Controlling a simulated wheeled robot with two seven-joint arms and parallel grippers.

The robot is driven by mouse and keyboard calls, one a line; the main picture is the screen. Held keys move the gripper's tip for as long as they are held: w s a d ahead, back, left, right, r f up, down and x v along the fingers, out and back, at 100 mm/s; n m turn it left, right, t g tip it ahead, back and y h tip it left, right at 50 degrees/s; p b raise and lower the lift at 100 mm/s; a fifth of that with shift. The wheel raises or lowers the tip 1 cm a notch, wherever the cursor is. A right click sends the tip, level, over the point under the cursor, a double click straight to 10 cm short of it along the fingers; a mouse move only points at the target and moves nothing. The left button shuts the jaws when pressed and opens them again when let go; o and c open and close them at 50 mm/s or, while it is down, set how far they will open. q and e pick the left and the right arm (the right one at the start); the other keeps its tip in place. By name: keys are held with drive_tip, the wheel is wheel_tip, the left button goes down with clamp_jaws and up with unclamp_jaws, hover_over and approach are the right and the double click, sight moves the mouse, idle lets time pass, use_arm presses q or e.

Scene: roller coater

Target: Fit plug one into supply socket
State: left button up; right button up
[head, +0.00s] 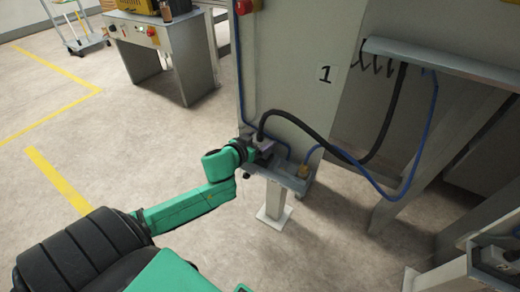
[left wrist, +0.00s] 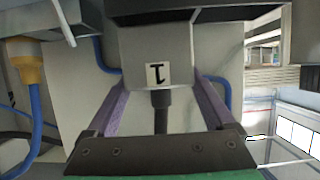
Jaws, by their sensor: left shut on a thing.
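Plug one (left wrist: 155,45) is a pale grey block with a "1" label that appears upside down in the left wrist view. A black cable (left wrist: 160,110) leaves it. My left gripper (left wrist: 157,82) is shut on it, one purple finger on each side. In the head view the gripper (head: 263,148) is low at the cabinet's edge, above a small grey shelf on a post (head: 275,190), and mostly hides the plug. A dark edge crosses beyond the plug in the wrist view. I cannot make out the supply socket or whether the plug touches it. My right gripper is not in view.
A yellow connector (head: 304,170) with a blue cable (head: 372,182) sits at the shelf's right end. The black cable (head: 385,125) loops up to a rail (head: 440,62). A tall grey panel (head: 290,65) stands behind.

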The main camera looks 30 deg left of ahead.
sight(260, 147)
use_arm(q)
wheel_tip(260, 147, down, 3)
drive_tip(key=shift+f+b, duration=0.1)
drive_tip(key=shift+b, duration=0.45)
drive_tip(key=o, duration=1.4)
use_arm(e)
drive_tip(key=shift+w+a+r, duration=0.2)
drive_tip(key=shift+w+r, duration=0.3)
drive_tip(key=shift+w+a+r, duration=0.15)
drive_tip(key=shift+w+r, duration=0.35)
use_arm(q)
drive_tip(key=shift+s+r, duration=0.2)
drive_tip(key=shift+s, duration=0.05)
drive_tip(key=p+v, duration=0.3)
drive_tip(key=v, duration=0.8)
drive_tip(key=shift+s, duration=0.25)
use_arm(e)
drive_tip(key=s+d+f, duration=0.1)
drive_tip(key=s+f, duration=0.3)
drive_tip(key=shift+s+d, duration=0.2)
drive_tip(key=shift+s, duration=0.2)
